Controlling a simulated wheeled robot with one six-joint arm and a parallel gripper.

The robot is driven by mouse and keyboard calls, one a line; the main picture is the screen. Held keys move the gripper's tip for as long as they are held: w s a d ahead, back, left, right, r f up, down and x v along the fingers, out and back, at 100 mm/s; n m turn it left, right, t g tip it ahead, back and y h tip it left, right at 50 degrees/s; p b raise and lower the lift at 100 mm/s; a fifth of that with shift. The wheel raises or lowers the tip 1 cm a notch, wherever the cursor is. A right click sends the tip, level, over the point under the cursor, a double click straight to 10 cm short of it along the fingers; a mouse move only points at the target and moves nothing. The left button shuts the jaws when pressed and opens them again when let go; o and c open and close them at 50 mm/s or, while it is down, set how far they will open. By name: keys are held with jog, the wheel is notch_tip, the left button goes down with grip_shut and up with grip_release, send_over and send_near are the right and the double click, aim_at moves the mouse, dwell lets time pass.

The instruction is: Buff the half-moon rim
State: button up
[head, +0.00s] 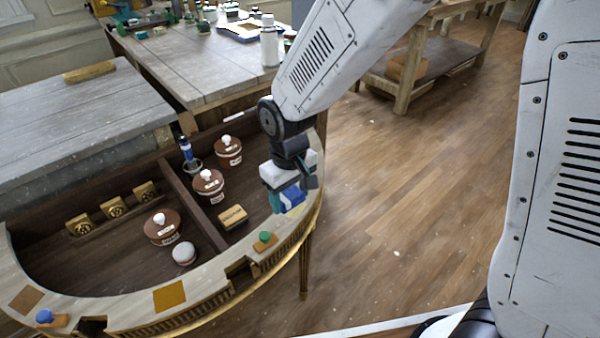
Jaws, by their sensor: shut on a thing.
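The half-moon console (120,308) has a pale curved rim with a gilt fluted edge, and it fills the lower left of the head view. My gripper (288,187) is over the right part of this rim. It is shut on a blue and teal pad (292,200). The pad is at the rim, but I cannot tell whether it touches the surface. Part of the rim behind my gripper is hidden.
Inside the console stand lidded brown pots (162,228), a round white-topped pot (184,253), a tan block (233,216) and gilt blocks (113,208). A green-knobbed block (265,241), an ochre square (169,295) and a blue-knobbed block (46,317) lie on the rim. Floor (400,240) is clear at right.

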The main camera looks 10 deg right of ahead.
jog(key=shift+r, duration=1.25)
jog(key=shift+s, duration=0.1)
